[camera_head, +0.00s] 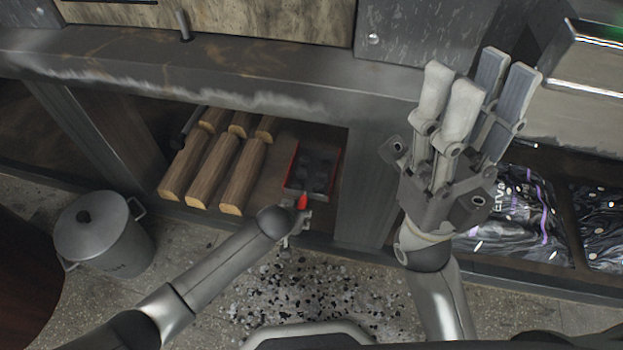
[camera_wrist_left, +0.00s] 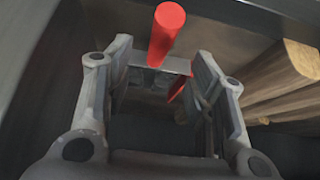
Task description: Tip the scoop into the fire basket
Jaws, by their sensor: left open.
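The scoop (camera_head: 315,170) is a red-edged tray with dark lumps in it, resting on the lower shelf under the counter. Its red handle (camera_head: 302,202) points toward me. My left gripper (camera_head: 299,216) is low at the shelf's front edge, at the handle end. In the left wrist view the red handle (camera_wrist_left: 166,35) stands out near the tips of the open fingers (camera_wrist_left: 163,62); I cannot tell whether they touch it. My right gripper (camera_head: 480,75) is raised at the right with its fingers apart and empty. I cannot make out a fire basket.
Several split logs (camera_head: 212,168) are stacked left of the scoop and show in the wrist view (camera_wrist_left: 285,85). A shelf post (camera_head: 366,190) stands right of it. A grey lidded bin (camera_head: 105,235) is on the floor at left. Dark bags (camera_head: 520,225) fill the right bay.

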